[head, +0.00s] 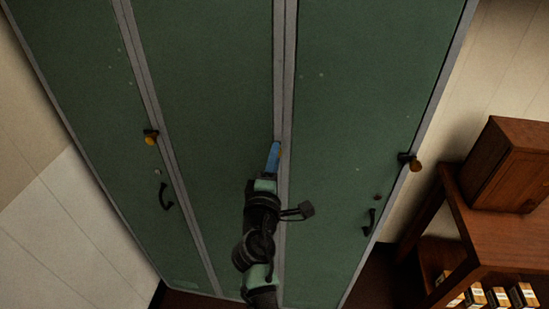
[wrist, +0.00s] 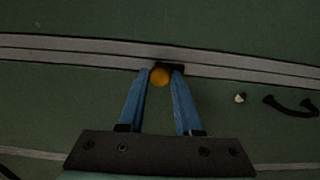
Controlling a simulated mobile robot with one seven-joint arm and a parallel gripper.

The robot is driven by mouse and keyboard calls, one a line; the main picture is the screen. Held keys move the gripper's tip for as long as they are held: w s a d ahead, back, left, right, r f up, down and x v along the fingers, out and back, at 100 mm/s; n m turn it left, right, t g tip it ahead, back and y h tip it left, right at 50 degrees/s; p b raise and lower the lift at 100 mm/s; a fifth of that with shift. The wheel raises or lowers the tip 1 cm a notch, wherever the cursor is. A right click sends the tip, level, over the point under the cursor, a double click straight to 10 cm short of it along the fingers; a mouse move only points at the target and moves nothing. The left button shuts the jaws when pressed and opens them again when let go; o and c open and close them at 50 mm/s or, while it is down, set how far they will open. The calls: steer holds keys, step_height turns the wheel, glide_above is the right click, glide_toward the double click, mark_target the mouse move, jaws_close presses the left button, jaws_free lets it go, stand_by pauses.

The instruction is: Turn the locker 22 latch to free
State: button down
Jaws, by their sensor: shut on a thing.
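Three green locker doors stand side by side; no locker number is readable. My gripper (head: 275,148) reaches the middle door near its right edge in the head view. In the wrist view my gripper (wrist: 160,73) has its two blue fingers closed around the orange knob (wrist: 160,77) of a latch. The latch's dark base (wrist: 172,66) lies across the grey strip beside the door. In the head view the fingers mostly hide this latch, so its angle is hard to tell there.
Similar latches show on the left door (head: 151,137) and the right door (head: 413,163). A black pull handle (wrist: 290,105) and a small pale knob (wrist: 240,98) sit near the held latch. A wooden table (head: 510,235) with a wooden box (head: 512,165) stands at right.

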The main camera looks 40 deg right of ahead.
stand_by(0.3)
steer(key=c, duration=0.6)
jaws_free()
steer(key=shift+a, duration=0.1)
steer(key=b+v, duration=0.2)
steer(key=v, duration=1.1)
steer(key=shift+b, duration=0.3)
